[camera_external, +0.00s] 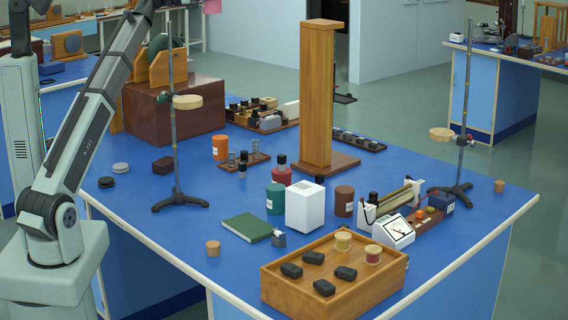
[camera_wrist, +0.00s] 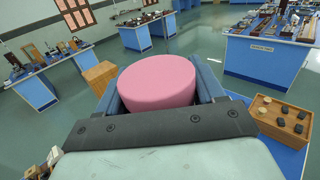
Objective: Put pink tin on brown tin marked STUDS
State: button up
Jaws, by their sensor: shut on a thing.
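The pink tin (camera_wrist: 157,84) is held between the two blue-grey fingers of my gripper (camera_wrist: 158,76) in the wrist view. My gripper is shut on it, high above the floor and benches. Neither my gripper nor the pink tin shows in the external view, where my arm runs out of the top of the picture. A brown tin (camera_external: 344,201) with a pale label stands upright on the blue bench, right of a white box. The label is too small to read. I cannot make out the brown tin in the wrist view.
Near the brown tin are the white box (camera_external: 305,206), a teal tin (camera_external: 275,198), a white meter (camera_external: 394,231) and a wooden tray (camera_external: 290,296). A tall wooden column (camera_external: 317,95) and two clamp stands (camera_external: 175,140) rise from the bench. An orange tin (camera_external: 220,147) stands further left.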

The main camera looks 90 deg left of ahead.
jog(key=w+d+r+m+h, duration=0.1)
jog(key=w+d+m+h, duration=0.15)
jog(key=w+d, duration=0.55)
jog(key=h, duration=0.3)
send_over(350, 189)
jog(key=shift+m+g+y, duration=0.25)
jog(key=shift+m+g, duration=0.05)
jog(key=shift+m, duration=0.05)
jog(key=shift+d+f, duration=0.1)
jog(key=shift+f, duration=26.65)
jog(key=shift+f, duration=0.2)
jog(key=o, duration=1.1)
jog(key=shift+r, duration=0.15)
